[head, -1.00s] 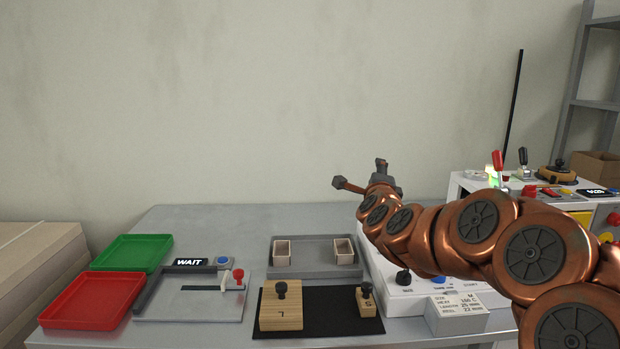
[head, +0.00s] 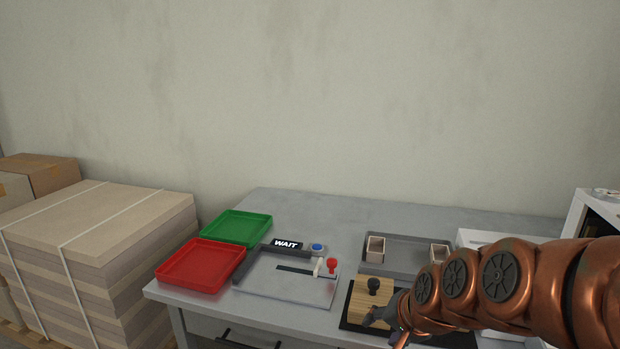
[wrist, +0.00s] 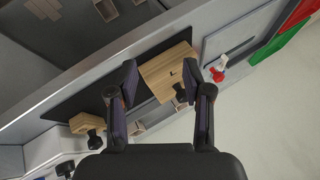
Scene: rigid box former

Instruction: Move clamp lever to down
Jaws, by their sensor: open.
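A red-knobbed lever (head: 331,265) stands upright at the right end of a grey slotted fixture plate (head: 275,285), beside a small white piece (head: 317,266). I cannot tell for sure that it is the clamp lever. In the wrist view the red knob (wrist: 217,75) is just right of my right finger, apart from it. My gripper (wrist: 160,72) is open and empty, with the wooden block marked 7 (wrist: 168,70) showing between its fingers. In the head view my gripper (head: 384,322) is low at the front of that block, right of the lever.
A WAIT sign (head: 287,245) and blue button (head: 317,247) sit behind the fixture. Red (head: 200,265) and green (head: 236,227) trays are left. A black-knobbed wooden block (head: 372,296) lies on a black mat, before a grey tray (head: 407,260). Stacked boards (head: 100,235) stand left of the table.

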